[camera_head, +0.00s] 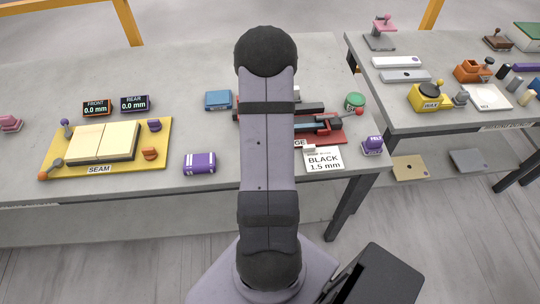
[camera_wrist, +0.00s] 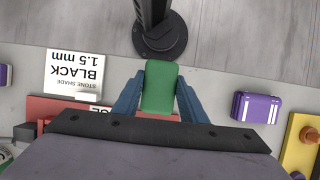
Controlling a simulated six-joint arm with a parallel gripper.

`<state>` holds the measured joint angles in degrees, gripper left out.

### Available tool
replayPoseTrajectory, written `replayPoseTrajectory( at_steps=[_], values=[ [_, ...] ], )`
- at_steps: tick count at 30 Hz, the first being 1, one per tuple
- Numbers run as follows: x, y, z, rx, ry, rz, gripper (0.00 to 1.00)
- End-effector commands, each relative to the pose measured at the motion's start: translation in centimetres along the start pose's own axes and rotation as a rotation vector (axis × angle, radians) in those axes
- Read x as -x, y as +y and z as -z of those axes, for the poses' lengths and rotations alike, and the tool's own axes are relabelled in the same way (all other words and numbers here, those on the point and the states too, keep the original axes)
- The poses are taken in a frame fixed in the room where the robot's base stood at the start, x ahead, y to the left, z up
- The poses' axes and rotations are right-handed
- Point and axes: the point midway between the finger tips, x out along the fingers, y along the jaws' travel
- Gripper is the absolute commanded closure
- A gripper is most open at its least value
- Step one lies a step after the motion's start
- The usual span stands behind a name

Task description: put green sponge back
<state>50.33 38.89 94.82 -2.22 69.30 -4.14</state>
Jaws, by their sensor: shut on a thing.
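The green sponge (camera_wrist: 160,80) is a rounded green block in the wrist view. My gripper (camera_wrist: 160,98) is shut on it, with one blue finger on each side. In that view the sponge overlaps the table's front edge; its height above the slab is hard to tell. In the head view my own arm hides the gripper and the sponge.
The grey table (camera_head: 205,65) holds a yellow SEAM board (camera_head: 50,165), a purple box (camera_head: 200,163), a blue box (camera_head: 217,99), a red fixture (camera_head: 330,137), a BLACK 1.5 mm card (camera_head: 323,159) and a green round item (camera_head: 355,101). A second table (camera_head: 390,110) stands right.

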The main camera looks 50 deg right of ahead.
Motion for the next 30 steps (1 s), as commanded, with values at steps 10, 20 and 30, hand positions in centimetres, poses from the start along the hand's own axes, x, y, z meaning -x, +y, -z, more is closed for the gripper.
replayPoseTrajectory(
  at_steps=[10, 20, 30],
  values=[
    [-2.0, 0.0, 0.8, 0.000, -0.004, 0.000, 0.80],
    [-3.5, 0.0, 1.5, -0.001, 0.001, 0.000, 0.80],
    [-3.8, 0.0, 1.6, 0.000, 0.001, 0.000, 0.47]
  ],
)
